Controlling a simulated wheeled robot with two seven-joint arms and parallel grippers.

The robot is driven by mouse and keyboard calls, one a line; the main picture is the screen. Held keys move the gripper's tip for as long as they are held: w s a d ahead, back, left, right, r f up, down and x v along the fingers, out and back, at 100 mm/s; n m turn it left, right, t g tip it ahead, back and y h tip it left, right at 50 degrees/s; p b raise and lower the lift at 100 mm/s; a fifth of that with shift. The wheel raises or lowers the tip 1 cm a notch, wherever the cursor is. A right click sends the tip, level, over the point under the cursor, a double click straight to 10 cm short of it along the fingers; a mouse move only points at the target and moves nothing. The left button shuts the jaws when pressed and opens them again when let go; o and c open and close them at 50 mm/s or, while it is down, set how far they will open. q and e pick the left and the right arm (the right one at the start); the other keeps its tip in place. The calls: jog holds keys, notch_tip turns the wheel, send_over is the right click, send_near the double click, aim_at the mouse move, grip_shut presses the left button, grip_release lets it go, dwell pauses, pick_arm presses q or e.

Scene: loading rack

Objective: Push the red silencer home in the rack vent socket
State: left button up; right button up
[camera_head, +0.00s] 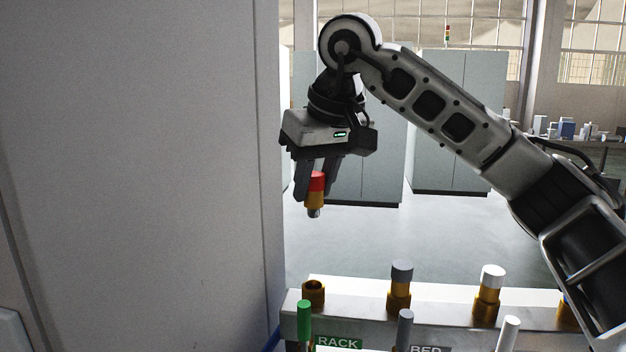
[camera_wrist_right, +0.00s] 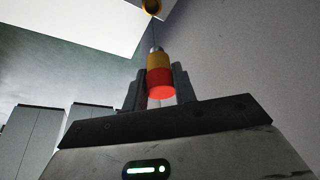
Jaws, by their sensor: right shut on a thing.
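The red silencer (camera_head: 316,182) has a red cap, a yellow-brass body and a grey tip that points down. My right gripper (camera_head: 316,188) is shut on it and holds it in the air, nearly upright, above the rack row. The silencer also shows between the fingers in the right wrist view (camera_wrist_right: 159,78). The rack vent socket (camera_head: 313,291) is an empty brass socket at the left end of the row, behind the green lever and the RACK label (camera_head: 338,342). It lies below the silencer with a clear gap. My left gripper is not in view.
A grey-capped fitting (camera_head: 401,280) and a white-capped fitting (camera_head: 490,285) stand in sockets to the right. A green lever (camera_head: 304,320), a grey lever (camera_head: 404,328) and a white lever (camera_head: 508,333) stand in front. A large grey panel (camera_head: 140,170) closes off the left side.

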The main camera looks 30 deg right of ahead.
aim_at(317, 208)
jog(key=shift+f, duration=0.4)
notch_tip(317, 208, down, 4)
jog(key=b, duration=0.3)
jog(key=shift+f+b, duration=0.35)
jog(key=shift+f, duration=0.15)
pick_arm(q)
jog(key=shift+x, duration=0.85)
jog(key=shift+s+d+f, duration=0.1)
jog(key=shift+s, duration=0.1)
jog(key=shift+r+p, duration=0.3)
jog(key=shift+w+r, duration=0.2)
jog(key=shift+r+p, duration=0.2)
jog(key=shift+p, duration=0.15)
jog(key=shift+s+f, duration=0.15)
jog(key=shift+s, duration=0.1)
